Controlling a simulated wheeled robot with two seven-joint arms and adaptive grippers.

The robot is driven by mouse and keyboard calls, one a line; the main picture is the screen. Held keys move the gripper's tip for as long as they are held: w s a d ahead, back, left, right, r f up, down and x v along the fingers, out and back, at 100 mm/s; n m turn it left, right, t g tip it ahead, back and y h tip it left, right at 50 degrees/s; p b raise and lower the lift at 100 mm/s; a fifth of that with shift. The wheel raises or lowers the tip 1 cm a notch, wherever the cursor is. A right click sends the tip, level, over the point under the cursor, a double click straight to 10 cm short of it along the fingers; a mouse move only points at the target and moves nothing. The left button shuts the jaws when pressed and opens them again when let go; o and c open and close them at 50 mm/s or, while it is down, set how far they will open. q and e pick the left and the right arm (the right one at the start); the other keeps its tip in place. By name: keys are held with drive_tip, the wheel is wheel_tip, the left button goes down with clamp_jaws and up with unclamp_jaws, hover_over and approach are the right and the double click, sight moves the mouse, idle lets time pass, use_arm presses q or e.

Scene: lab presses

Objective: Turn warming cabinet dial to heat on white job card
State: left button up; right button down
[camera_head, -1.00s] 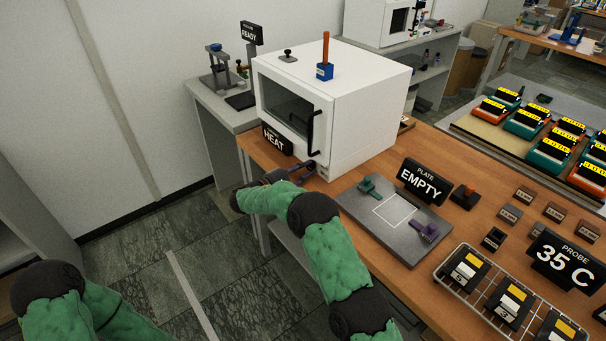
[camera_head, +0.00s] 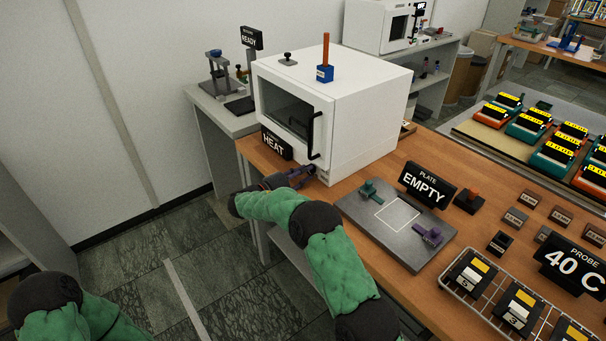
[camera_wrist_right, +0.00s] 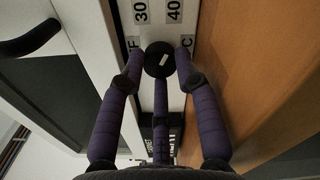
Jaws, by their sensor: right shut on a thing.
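The white warming cabinet (camera_head: 365,115) stands on the wooden bench with its dark-windowed door shut. In the right wrist view its round black dial (camera_wrist_right: 159,59) sits between the purple fingers of my right gripper (camera_wrist_right: 160,62), which is shut on it. The dial's short white mark is tilted. Labels 30 and 40 show beyond it, and parts of other labels are hidden by the fingers. In the head view the right gripper (camera_head: 306,174) is at the cabinet's lower front corner. My left gripper is outside the picture. I cannot make out a white job card.
A HEAT sign (camera_head: 276,143) stands before the cabinet door. A grey plate (camera_head: 385,243) with clamps and an EMPTY sign (camera_head: 426,184) lies to the right. A probe sign (camera_head: 570,265) reads 40 C, near a wire rack (camera_head: 475,304) of black blocks.

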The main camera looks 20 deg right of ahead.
drive_tip(key=c, duration=1.2)
unclamp_jaws()
drive_tip(key=shift+s, duration=0.1)
drive_tip(key=shift+o, duration=0.2)
drive_tip(key=v, duration=1.2)
